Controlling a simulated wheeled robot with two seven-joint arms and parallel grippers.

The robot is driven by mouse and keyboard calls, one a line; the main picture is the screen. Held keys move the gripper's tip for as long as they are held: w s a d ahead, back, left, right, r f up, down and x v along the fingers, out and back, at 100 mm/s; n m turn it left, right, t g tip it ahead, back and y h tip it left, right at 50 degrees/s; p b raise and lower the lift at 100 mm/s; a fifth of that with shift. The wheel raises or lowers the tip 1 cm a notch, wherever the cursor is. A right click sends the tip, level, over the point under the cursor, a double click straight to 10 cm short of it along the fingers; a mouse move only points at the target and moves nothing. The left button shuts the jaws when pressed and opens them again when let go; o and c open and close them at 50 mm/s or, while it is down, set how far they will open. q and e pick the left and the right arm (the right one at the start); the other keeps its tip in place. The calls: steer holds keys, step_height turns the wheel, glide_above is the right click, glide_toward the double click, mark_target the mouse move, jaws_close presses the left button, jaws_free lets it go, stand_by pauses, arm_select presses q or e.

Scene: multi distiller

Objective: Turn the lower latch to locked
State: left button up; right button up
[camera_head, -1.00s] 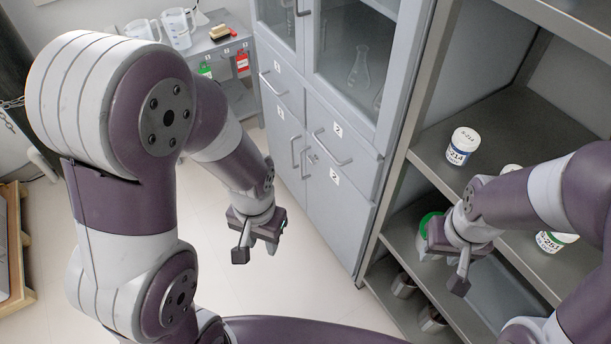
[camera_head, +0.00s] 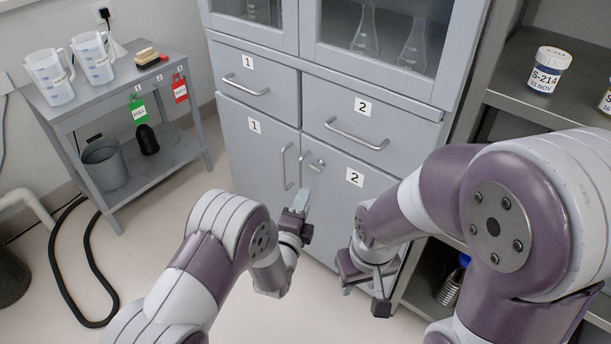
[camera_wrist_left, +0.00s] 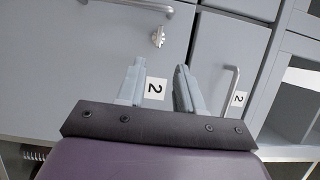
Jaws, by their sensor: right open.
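The small metal latch (camera_head: 318,163) sits near the upper left corner of the lower cabinet door 2 (camera_head: 343,206), beside the vertical door handles. It also shows in the left wrist view (camera_wrist_left: 158,38), beyond the fingertips; whether it is locked cannot be told. My left gripper (camera_head: 300,200) is in front of the cabinet, below the latch in the head view. In the left wrist view its two fingers (camera_wrist_left: 160,72) are apart with nothing between them; the door's 2 label shows behind. My right gripper (camera_head: 364,285) is open and empty, lower and to the right.
Drawer 2 (camera_head: 370,112) with its bar handle is above the door. Drawer 1 (camera_head: 240,80) and door 1 (camera_head: 252,140) are to the left. A grey cart (camera_head: 115,103) with measuring jugs stands at far left. Open shelves (camera_head: 510,99) with jars are at right.

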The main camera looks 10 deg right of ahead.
mark_target(316, 169)
arm_select(q)
steer(key=b+x, duration=0.4)
steer(key=x, duration=0.7)
steer(key=shift+w+f, duration=0.1)
steer(key=shift+w, duration=0.1)
steer(key=shift+c, duration=0.3)
jaws_close()
